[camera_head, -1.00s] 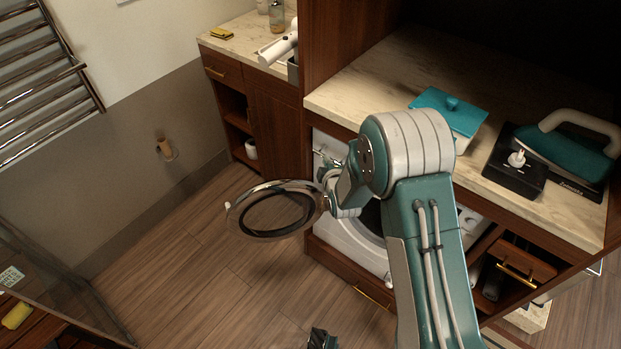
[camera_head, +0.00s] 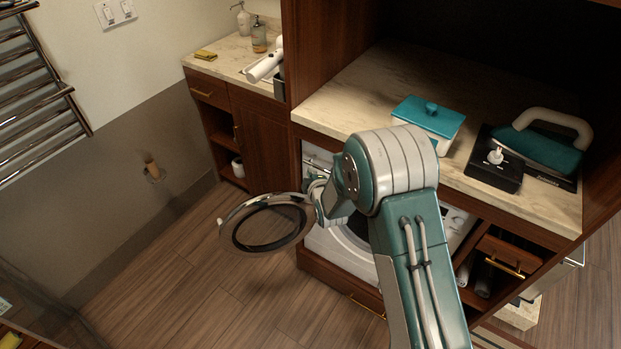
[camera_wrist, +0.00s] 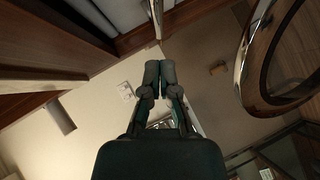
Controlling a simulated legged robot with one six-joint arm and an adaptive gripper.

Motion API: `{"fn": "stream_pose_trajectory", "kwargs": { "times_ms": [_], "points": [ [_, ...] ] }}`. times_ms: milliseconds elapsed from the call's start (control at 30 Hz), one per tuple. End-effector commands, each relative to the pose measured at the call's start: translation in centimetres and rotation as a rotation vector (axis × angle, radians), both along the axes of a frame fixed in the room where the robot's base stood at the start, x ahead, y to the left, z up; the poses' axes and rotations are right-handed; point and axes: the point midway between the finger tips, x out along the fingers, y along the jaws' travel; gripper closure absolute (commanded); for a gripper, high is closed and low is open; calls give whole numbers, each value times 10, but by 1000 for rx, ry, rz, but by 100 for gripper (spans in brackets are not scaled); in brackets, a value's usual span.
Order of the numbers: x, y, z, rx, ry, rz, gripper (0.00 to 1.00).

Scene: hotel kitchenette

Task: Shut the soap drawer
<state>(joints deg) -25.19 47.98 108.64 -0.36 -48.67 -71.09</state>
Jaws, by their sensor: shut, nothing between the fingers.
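The washing machine (camera_head: 345,247) sits under the counter with its round door (camera_head: 264,224) swung open to the left. The soap drawer's area, at the top left of the machine's front, is partly visible beside my arm; I cannot tell how far the drawer stands out. In the head view my wrist is close in front of that area, and the fingers are not clear. In the wrist view my gripper (camera_wrist: 160,72) is shut and empty, with its fingertips together. The open door ring (camera_wrist: 240,62) is to the right of the fingers there.
A teal-lidded box (camera_head: 428,116) and a teal iron (camera_head: 545,150) stand on the marble counter (camera_head: 345,100). A small open drawer (camera_head: 508,255) with a brass handle is at the right. The wood floor (camera_head: 185,275) at left is clear.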

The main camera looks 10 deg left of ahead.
Motion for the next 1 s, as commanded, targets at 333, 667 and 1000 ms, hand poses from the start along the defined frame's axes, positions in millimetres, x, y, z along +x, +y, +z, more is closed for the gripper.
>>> {"fn": "stream_pose_trajectory", "kwargs": {
  "times_ms": [333, 667, 1000],
  "points": [
    [-28, -15, 12, 2, 2, 1, 100],
    [-72, -33, 27, -1, 1, 2, 100],
    [-87, -41, 32, 0, 2, 2, 100]
  ]
}}
